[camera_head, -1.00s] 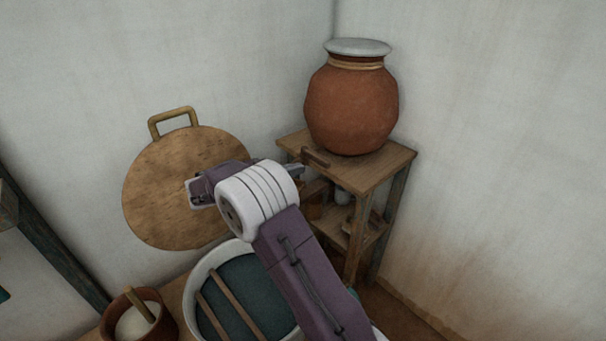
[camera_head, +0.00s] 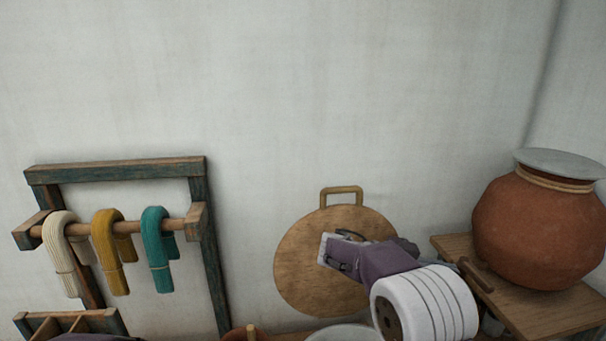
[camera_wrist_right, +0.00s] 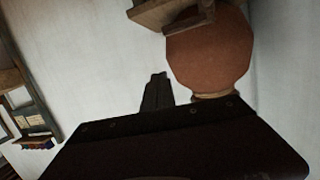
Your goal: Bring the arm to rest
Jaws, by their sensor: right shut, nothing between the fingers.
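My right arm comes in from the lower right in the head view, with its white ringed joint in front of the wooden stand's left side. Its purple wrist overlaps the right part of a round wooden board on the wall; the fingertips are hard to make out there. In the right wrist view the gripper (camera_wrist_right: 158,78) shows as dark fingers held together, empty, with pale wall beyond them. It appears clear of everything. My left gripper is not in view.
A clay pot (camera_head: 541,232) with a pale lid stands on the wooden stand (camera_head: 548,314) at right. The round wooden board (camera_head: 305,270) is behind my wrist. A rack (camera_head: 118,172) holds white, yellow and teal yarn at left. The upper wall is bare.

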